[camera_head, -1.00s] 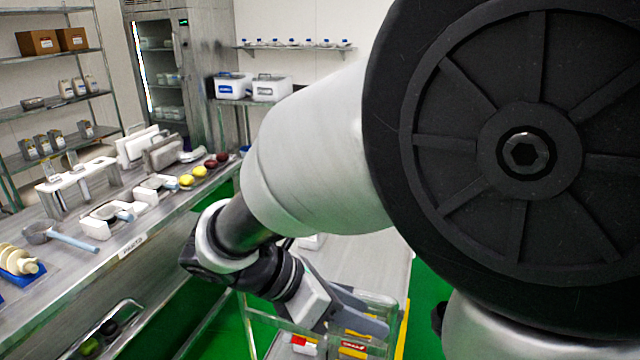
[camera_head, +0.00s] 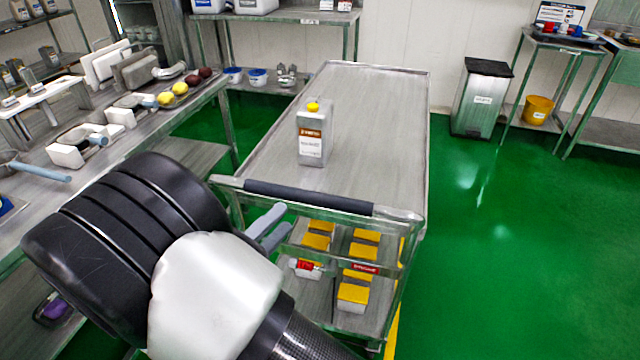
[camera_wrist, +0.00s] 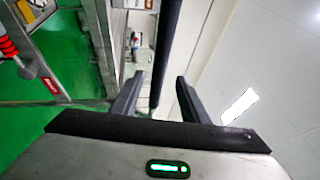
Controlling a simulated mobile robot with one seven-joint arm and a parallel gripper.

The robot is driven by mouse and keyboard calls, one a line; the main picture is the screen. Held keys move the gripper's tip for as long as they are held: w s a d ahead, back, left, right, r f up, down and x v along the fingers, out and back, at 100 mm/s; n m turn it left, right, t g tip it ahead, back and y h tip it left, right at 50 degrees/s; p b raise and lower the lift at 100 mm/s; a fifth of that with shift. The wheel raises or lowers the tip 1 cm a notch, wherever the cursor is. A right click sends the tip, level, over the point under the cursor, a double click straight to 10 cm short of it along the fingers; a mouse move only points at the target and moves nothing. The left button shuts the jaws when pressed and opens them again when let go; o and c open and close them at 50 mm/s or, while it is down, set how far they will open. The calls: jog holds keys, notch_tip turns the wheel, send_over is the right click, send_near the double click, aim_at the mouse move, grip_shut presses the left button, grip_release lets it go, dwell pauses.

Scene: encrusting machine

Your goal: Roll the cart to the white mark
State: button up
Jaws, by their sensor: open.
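The cart (camera_head: 395,110) is a grey metal trolley with a flat top and a lower shelf, standing on the green floor in the head view. Its black handle bar (camera_head: 308,196) runs along the near end. My gripper (camera_head: 272,224) is at the left part of this handle, partly hidden by my arm. In the wrist view my gripper (camera_wrist: 160,88) is open, and the dark handle bar (camera_wrist: 166,45) shows between its two fingers. I cannot tell whether they touch it. I cannot make out the white mark on the floor.
A grey can with a yellow cap (camera_head: 312,135) stands on the cart top. Yellow-lidded boxes (camera_head: 353,296) sit on its lower shelf. A long workbench (camera_head: 165,128) stands close on the left. A bin (camera_head: 482,98) and side table (camera_head: 565,42) stand at the back right. Green floor is open right of the cart.

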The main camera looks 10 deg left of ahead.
jog(key=b+x, duration=0.1)
jog(key=x, duration=1.1)
jog(key=shift+w+d, duration=0.25)
jog(key=shift+r, duration=0.1)
grip_shut()
